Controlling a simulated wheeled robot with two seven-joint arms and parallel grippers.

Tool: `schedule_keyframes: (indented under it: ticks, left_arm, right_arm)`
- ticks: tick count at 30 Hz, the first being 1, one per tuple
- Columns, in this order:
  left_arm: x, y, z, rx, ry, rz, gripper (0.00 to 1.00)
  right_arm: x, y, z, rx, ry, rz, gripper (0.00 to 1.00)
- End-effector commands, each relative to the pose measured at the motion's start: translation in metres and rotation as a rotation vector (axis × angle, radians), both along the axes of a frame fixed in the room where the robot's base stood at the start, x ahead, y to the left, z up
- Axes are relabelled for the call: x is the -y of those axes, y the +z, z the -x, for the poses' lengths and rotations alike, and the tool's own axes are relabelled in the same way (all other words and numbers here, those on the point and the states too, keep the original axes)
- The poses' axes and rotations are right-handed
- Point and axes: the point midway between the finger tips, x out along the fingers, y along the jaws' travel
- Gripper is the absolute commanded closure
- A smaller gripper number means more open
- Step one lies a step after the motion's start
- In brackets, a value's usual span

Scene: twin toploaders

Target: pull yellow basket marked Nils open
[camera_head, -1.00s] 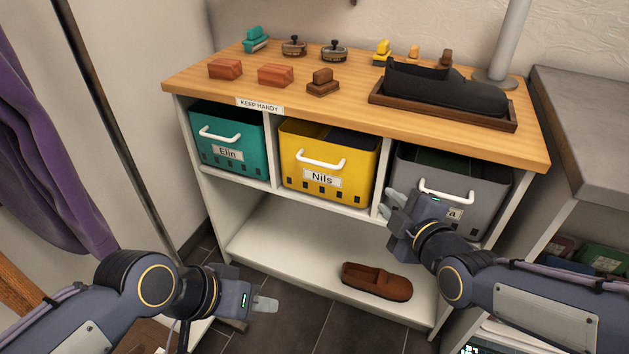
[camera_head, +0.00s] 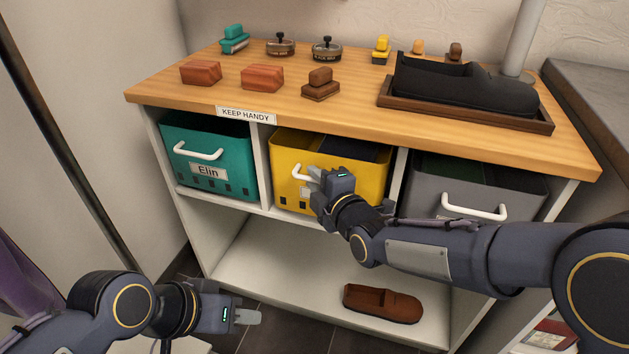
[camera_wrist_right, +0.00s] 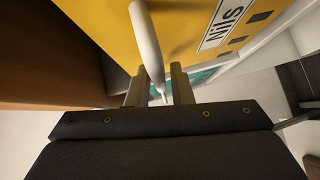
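The yellow basket (camera_head: 365,182) marked Nils sits in the middle cubby of the shelf unit, with its front about level with the shelf front. Its white handle (camera_head: 301,172) is partly hidden by my right gripper (camera_head: 316,180) in the head view. In the right wrist view, the handle (camera_wrist_right: 147,45) passes between the two fingers of my right gripper (camera_wrist_right: 158,88), with gaps beside it, so the gripper is open around it. The Nils label (camera_wrist_right: 220,24) also shows there. My left gripper (camera_head: 247,317) is low at the left, away from the baskets; its finger gap is unclear.
A teal basket (camera_head: 229,160) marked Elin stands to the left and a grey basket (camera_head: 430,203) to the right. The wooden top (camera_head: 215,95) holds brushes, tins and a tray (camera_head: 470,113).

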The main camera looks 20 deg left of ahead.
Motion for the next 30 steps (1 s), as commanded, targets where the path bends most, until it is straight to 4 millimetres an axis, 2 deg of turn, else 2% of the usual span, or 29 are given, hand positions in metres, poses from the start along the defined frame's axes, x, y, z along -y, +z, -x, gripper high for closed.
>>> schedule_keyframes:
  ticks: [10,14,15,30]
  left_arm:
    - [0.0,-0.0007,0.0,0.0,0.0,0.0,0.64]
    - [0.0,-0.0007,0.0,0.0,0.0,0.0,0.64]
    - [0.0,-0.0007,-0.0001,0.0,0.0,0.0,0.64]
    - [0.0,-0.0037,-0.0001,0.0,0.0,0.0,0.64]
  right_arm:
    - [-0.0033,-0.0004,-0.0036,-0.001,0.0,-0.001,0.81]
    - [-0.0033,-0.0004,-0.0035,-0.001,0.0,-0.001,0.98]
    - [-0.0033,-0.0004,-0.0035,-0.001,0.0,-0.001,1.0]
    - [-0.0034,-0.0013,0.0014,0.0,0.0,0.0,1.0]
